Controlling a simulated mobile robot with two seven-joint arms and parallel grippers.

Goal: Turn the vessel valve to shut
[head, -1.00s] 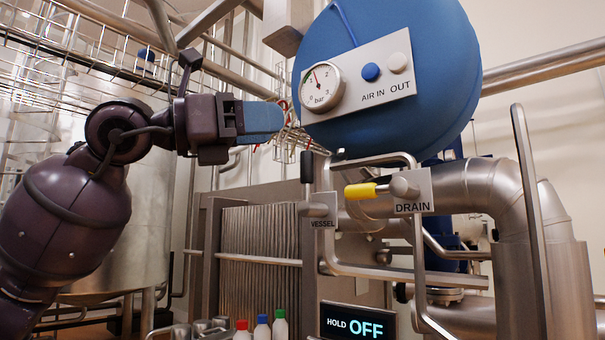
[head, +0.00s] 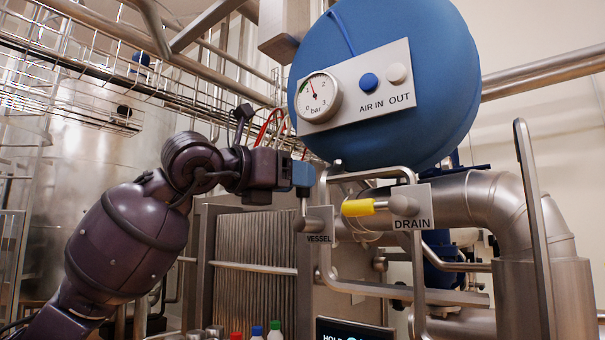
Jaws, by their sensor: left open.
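The vessel valve (head: 318,224) is a metal body above a plate marked VESSEL, left of the drain valve. Its lever stem (head: 304,207) points straight up. The lever's black grip is hidden behind my left gripper's fingers. My left gripper (head: 303,175) comes in from the left with its blue fingers at the top of the lever. It is open, and I cannot tell whether the fingers touch the grip. My right gripper is not in view.
The drain valve (head: 404,203) has a yellow handle (head: 358,207) pointing left, close to the vessel lever. A blue tank (head: 440,100) with a gauge (head: 318,97) hangs above. A bent metal pipe (head: 340,180) runs just right of the lever. A display (head: 350,328) is cut off below.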

